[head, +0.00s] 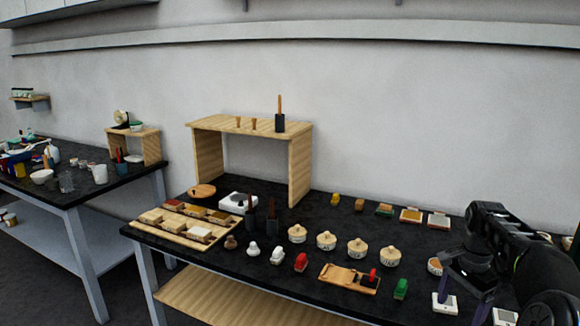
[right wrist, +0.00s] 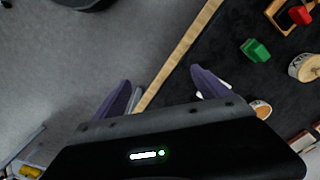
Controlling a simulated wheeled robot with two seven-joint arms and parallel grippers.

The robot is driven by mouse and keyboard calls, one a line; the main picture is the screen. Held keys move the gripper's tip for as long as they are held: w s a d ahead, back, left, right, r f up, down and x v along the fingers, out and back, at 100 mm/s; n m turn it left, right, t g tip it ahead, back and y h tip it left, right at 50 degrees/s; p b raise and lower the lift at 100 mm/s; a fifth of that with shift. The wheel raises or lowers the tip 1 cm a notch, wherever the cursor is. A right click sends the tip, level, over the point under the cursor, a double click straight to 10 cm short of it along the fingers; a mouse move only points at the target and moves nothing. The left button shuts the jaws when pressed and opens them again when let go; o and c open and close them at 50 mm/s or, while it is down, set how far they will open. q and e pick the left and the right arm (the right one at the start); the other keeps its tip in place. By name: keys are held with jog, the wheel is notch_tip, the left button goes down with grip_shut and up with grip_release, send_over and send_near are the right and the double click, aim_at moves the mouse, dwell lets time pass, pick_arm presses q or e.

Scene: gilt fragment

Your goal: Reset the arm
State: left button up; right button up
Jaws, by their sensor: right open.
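My right arm (head: 535,262) comes in from the right edge in the head view and reaches over the right part of the black table (head: 345,222). My right gripper (head: 468,300) points down near the table's front edge, with purple fingers. In the right wrist view the gripper (right wrist: 160,80) has its fingers spread, with nothing between them. Below it are the table's wooden front edge and the grey floor. A green object (right wrist: 255,51) lies on the table to the right of the fingers. My left gripper is not in view.
Several lidded pots (head: 326,240), a red object (head: 301,262) and a wooden tray (head: 349,278) stand left of my right gripper. White blocks (head: 445,303) lie close to it. A wooden stand (head: 208,155) is at the back. A second table (head: 75,190) is at left.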

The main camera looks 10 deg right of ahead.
jog(key=w+a+f+n+y, duration=0.1)
jog(key=w+a+f+n, duration=0.1)
jog(key=a+f, duration=0.45)
jog(key=w+a+f+n, duration=0.3)
jog(key=a+f, duration=0.2)
jog(key=f, duration=0.3)
jog(key=s+a+f+n+y, duration=0.2)
jog(key=s+a+f+n, duration=0.15)
jog(key=a+f, duration=1)
jog(key=s+a+f+n+y, duration=0.1)
jog(key=s+a+f+n, duration=0.35)
jog(key=s+a, duration=0.85)
jog(key=s+a+f, duration=0.1)
jog(key=s+a, duration=0.2)
jog(key=s, duration=0.2)
jog(key=s+a+f+n, duration=0.1)
jog(key=s+a+f, duration=0.1)
jog(key=s, duration=0.4)
jog(key=shift+a+t, duration=0.3)
jog(key=shift+a, duration=0.3)
